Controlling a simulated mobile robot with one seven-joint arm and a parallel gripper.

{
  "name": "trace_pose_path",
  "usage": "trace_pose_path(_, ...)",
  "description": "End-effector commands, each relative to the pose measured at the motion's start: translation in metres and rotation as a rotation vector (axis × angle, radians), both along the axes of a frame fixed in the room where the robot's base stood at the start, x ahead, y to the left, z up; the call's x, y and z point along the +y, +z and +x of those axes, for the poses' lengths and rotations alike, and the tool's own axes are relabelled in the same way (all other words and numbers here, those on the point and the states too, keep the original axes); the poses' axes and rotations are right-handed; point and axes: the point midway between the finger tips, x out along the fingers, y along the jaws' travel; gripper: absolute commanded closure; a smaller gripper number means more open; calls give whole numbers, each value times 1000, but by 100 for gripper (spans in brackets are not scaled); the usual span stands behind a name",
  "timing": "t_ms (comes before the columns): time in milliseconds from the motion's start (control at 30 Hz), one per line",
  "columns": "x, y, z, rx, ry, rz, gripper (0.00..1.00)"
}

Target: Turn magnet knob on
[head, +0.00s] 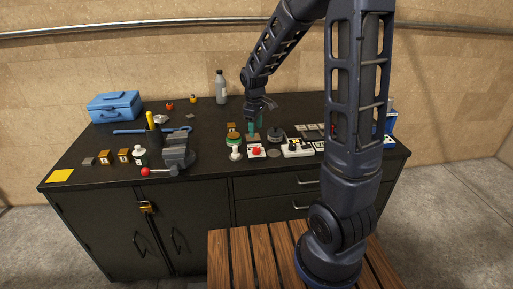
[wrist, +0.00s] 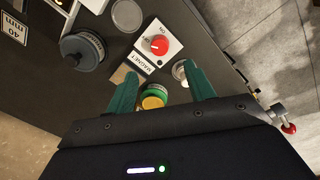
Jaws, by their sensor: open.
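The magnet knob is a red dial (wrist: 158,45) on a white plate marked ON, beside a MAGNET label (wrist: 145,63) in the wrist view. Its small white pointer lies toward the lower left, away from the ON mark. In the head view the red knob (head: 256,151) sits on its white plate near the front of the bench. My gripper (wrist: 163,80) is open, with two green fingers apart and nothing between their tips. The fingertips are short of the knob in the wrist view. In the head view my gripper (head: 255,127) hangs behind the knob.
A green and yellow round piece (wrist: 154,96) shows between my fingers, with a metal knob (wrist: 181,70) beside it. A dark ridged cylinder (wrist: 83,51) stands left. In the head view, a grey vise (head: 178,150) is left and a bottle (head: 221,88) behind.

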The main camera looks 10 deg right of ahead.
Motion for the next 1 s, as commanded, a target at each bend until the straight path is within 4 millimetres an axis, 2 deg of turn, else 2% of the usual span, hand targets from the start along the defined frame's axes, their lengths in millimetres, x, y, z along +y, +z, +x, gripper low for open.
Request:
trace_pose_path(167, -1, -22, 0, 3, -1, -1, 47)
trace_pose_path(400, -2, -64, 2, 3, -1, -1, 47)
trace_pose_path(600, -3, -89, 4, 1, -2, 0, 47)
trace_pose_path(800, -4, -102, 4, 0, -2, 0, 47)
trace_pose_path(1000, -4, -104, 5, 0, -2, 0, 47)
